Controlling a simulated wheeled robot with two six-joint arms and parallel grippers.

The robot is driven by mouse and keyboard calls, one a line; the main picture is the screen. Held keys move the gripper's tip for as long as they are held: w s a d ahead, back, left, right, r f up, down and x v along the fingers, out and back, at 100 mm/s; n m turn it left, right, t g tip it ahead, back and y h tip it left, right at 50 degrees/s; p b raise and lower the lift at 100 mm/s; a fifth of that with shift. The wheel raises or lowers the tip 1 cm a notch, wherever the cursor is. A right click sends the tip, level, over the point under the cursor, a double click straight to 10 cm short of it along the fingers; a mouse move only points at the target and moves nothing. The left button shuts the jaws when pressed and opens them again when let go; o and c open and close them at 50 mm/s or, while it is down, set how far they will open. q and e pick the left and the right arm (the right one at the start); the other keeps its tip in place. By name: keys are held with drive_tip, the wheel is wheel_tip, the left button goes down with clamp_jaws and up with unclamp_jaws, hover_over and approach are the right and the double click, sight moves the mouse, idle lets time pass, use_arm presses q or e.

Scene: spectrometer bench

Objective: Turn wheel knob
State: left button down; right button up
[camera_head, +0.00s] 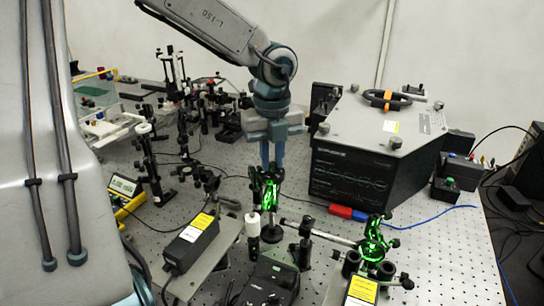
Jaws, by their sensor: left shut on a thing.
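My left gripper (271,167) comes down from the top centre, fingers pointing straight down and close together. Its fingertips are at the top of a green-lit optical mount (268,192) on a post, and they are shut on a small part there. I take this part to be the wheel knob; the fingers and green glow hide its shape. A second green-lit mount (375,241) stands apart, to the lower right. My right gripper is not in view.
A large dark instrument box (362,185) with an orange-and-black handle stands close right of the gripper. Small optics posts crowd the left and back of the perforated bench (455,245). Black boxes with yellow labels (192,240) and a white post (253,224) stand in front.

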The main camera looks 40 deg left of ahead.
use_arm(q)
drive_tip(key=m, duration=0.3)
drive_tip(key=shift+m, duration=0.4)
drive_tip(key=m, duration=0.4)
drive_tip(key=shift+m, duration=0.3)
drive_tip(key=m, duration=0.2)
drive_tip(key=shift+m, duration=0.3)
drive_tip(key=m, duration=0.3)
drive_tip(key=shift+m, duration=1.3)
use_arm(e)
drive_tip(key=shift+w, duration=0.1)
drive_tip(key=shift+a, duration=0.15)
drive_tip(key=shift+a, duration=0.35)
use_arm(q)
drive_tip(key=c, duration=1.3)
unclamp_jaws()
drive_tip(key=shift+c, duration=0.2)
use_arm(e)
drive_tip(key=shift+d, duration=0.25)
